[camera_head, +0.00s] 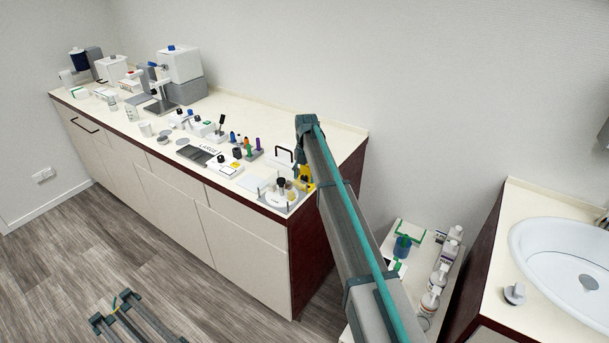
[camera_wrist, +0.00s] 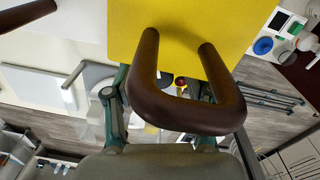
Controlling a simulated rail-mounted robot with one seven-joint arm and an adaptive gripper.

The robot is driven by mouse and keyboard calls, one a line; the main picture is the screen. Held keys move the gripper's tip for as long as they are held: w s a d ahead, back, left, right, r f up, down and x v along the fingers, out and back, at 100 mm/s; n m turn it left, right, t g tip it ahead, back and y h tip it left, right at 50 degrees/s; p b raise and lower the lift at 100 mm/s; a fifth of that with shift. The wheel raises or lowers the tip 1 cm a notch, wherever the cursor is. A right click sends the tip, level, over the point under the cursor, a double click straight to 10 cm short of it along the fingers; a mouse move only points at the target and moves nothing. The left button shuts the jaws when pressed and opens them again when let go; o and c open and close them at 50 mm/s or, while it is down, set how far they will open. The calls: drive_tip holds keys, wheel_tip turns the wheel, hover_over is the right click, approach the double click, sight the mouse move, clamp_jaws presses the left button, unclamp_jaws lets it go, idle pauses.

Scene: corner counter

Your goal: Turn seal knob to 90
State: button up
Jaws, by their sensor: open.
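I cannot tell for sure which knob is the seal knob. A white box with a dark round knob (camera_head: 228,164) sits near the front edge of the long counter. A separate pale knob on a round base (camera_head: 514,293) stands on the sink counter. Their markings are too small to read. My gripper (camera_wrist: 163,112) is open in the wrist view, its fingers partly hidden behind a brown U-shaped handle (camera_wrist: 229,111) on a yellow panel (camera_wrist: 190,25). I see nothing held between the fingers. In the head view my arm ends above the long counter's right end, where yellow shows (camera_head: 307,174).
A tray with small containers (camera_head: 268,201) stands at the near right corner of the counter (camera_head: 330,137), close below my arm. Coloured vials (camera_head: 246,146) and several small devices crowd its front. A low shelf with bottles (camera_head: 440,273) stands between the counters, beside the sink (camera_head: 570,252).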

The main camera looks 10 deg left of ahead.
clamp_jaws()
drive_tip(key=shift+m+b, duration=0.3)
drive_tip(key=m+b, duration=0.2)
drive_tip(key=m, duration=0.1)
drive_tip(key=shift+f+m, duration=0.1)
drive_tip(key=shift+m, duration=0.2)
drive_tip(key=m+b, duration=0.2)
drive_tip(key=m, duration=0.4)
drive_tip(key=shift+s, duration=0.1)
idle(0.3)
